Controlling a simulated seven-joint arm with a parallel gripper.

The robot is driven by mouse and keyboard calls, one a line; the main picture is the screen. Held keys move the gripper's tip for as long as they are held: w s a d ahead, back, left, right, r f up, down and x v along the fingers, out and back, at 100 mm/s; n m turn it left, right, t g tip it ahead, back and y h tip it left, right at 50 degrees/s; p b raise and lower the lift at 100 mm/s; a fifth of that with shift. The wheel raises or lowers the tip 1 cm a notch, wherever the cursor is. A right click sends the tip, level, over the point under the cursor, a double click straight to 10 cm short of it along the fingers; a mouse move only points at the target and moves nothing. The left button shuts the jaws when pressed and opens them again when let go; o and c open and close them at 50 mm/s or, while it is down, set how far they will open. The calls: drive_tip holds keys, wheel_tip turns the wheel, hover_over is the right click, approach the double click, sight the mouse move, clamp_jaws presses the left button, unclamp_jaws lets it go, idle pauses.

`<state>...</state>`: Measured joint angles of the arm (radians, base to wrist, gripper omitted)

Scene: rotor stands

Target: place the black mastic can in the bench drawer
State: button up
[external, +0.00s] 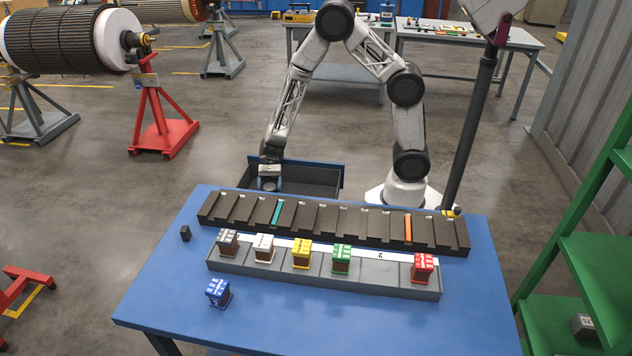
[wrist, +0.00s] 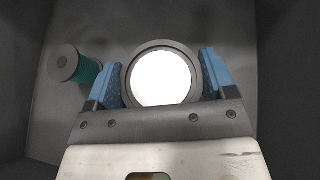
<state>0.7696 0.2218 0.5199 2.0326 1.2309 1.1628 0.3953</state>
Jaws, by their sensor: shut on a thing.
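My gripper (external: 269,182) is down at the left end of the open bench drawer (external: 315,181), which has a dark inside and a blue edge, at the far side of the bench. In the wrist view, the blue fingers of my gripper (wrist: 162,80) are shut on the black mastic can (wrist: 161,77), seen end-on as a bright white disc with a dark rim. Grey drawer walls surround it. I cannot tell whether the can touches the drawer floor. In the external view, my gripper mostly hides the can.
A dark-ended green cylinder (wrist: 82,68) is in the drawer, left of the can. On the blue bench (external: 170,290) stand a dark slotted rack (external: 335,222) and a grey tray (external: 320,278) with several coloured blocks. A blue block (external: 218,293) stands at the front left.

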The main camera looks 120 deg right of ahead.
drive_tip(key=o, duration=1.1)
drive_tip(key=shift+r, duration=0.15)
drive_tip(key=shift+v, duration=1)
drive_tip(key=v, duration=0.3)
drive_tip(key=shift+d, duration=0.15)
wheel_tip(320, 180, up, 7)
